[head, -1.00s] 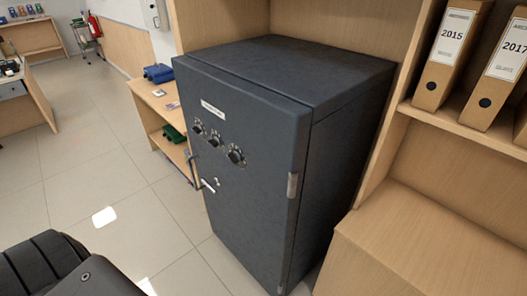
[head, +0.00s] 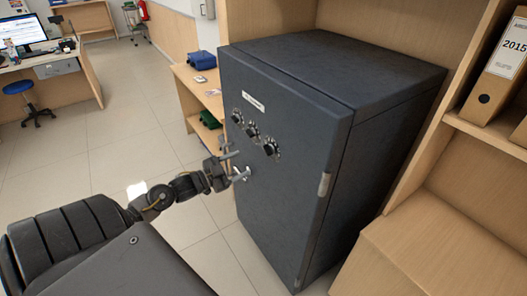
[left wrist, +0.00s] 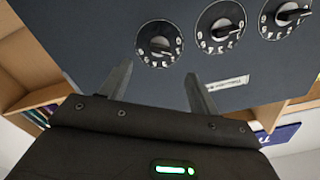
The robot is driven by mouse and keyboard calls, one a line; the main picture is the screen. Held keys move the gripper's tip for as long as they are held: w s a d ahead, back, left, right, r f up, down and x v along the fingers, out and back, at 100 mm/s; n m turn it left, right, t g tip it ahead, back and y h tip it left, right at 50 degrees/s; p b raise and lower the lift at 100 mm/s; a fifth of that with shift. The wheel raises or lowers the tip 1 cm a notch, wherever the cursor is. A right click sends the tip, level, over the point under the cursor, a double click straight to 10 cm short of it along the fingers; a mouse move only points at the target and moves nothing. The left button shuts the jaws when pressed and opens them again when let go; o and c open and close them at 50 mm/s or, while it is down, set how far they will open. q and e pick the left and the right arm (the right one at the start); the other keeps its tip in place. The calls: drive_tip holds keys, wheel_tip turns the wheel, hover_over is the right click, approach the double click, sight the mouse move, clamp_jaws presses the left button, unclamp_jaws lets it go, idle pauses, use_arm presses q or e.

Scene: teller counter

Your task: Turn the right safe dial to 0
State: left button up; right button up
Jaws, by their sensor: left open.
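The dark grey safe (head: 290,205) has three round black dials across its door. The right safe dial (head: 271,149) shows clear of my arm in the head view. In the left wrist view, where the door appears upside down, the right dial (left wrist: 160,43) is the leftmost one; its exact pointer setting is hard to read. My left gripper (head: 231,167) is in front of the door, below and left of the right dial in the head view. Its fingers (left wrist: 158,72) are apart and empty, apart from the dial. My right gripper is out of view.
The middle dial (head: 252,132) and left dial (head: 237,117) sit beside it, below a white label (head: 254,102). A wooden shelf (head: 470,215) stands right of the safe. Open floor (head: 110,150) lies left.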

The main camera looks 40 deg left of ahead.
sight(265, 151)
use_arm(q)
drive_tip(key=p+x, duration=0.1)
drive_tip(key=x, duration=0.5)
drive_tip(key=r+p+x, duration=0.1)
drive_tip(key=x, duration=0.2)
drive_tip(key=shift+w+d+p, duration=0.2)
drive_tip(key=shift+w+p, duration=0.1)
drive_tip(key=shift+p, duration=0.05)
drive_tip(key=shift+w+d, duration=0.2)
drive_tip(key=shift+w, duration=0.45)
drive_tip(key=shift+c, duration=0.4)
drive_tip(key=c, duration=0.9)
